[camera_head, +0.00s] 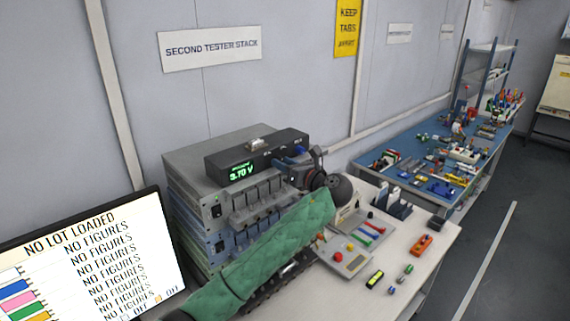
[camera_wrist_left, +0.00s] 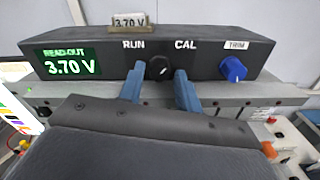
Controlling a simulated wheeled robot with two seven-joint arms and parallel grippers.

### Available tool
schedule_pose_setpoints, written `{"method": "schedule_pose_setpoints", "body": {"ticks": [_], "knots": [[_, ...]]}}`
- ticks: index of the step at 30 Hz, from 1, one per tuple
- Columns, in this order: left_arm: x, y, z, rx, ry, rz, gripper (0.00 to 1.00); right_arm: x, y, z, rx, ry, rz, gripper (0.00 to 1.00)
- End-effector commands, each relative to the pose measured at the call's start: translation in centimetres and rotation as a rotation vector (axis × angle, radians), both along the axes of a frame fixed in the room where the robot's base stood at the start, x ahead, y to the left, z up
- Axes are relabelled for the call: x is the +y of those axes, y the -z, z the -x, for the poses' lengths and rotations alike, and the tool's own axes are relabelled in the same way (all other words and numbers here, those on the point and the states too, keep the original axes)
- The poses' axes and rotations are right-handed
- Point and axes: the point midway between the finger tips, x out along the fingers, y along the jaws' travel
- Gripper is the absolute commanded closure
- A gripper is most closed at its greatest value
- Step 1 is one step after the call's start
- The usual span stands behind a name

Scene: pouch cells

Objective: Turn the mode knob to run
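The black mode knob (camera_wrist_left: 159,69) sits on the front of the dark read-out box (camera_wrist_left: 204,62), between the printed words RUN and CAL. A small pale mark shows on the knob; I cannot tell exactly which way it points. My left gripper (camera_wrist_left: 160,90) is open, its blue fingers on either side of the knob with visible gaps. In the head view my left gripper (camera_head: 288,159) is at the box's front right and hides the knob. The green display (camera_head: 241,173) reads 3.70 V. My right gripper is not in view.
A blue TRIM knob (camera_wrist_left: 233,69) is right of the mode knob. The box stands on a grey tester stack (camera_head: 190,170). A monitor (camera_head: 85,262) is at the left. The white bench (camera_head: 440,240) holds small parts, and a blue table (camera_head: 385,153) stands behind.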

Motion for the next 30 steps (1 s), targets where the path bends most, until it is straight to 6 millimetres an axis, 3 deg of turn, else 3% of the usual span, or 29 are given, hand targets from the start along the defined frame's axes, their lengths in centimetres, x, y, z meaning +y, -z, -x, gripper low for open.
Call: {"method": "schedule_pose_setpoints", "body": {"ticks": [1, 5, 16, 30], "knots": [[0.0, 0.0, 0.0, 0.000, 0.000, 0.000, 0.77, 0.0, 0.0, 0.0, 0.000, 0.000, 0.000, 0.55], [0.0, 0.0, 0.0, 0.000, 0.000, 0.000, 0.99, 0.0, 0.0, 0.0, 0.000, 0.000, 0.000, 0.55], [0.0, 0.2, 0.0, -0.045, 0.001, 0.045, 0.99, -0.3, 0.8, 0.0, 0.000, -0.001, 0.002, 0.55], [-0.1, 0.3, 0.0, -0.279, 0.000, 0.281, 0.99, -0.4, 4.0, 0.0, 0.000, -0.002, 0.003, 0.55]]}}
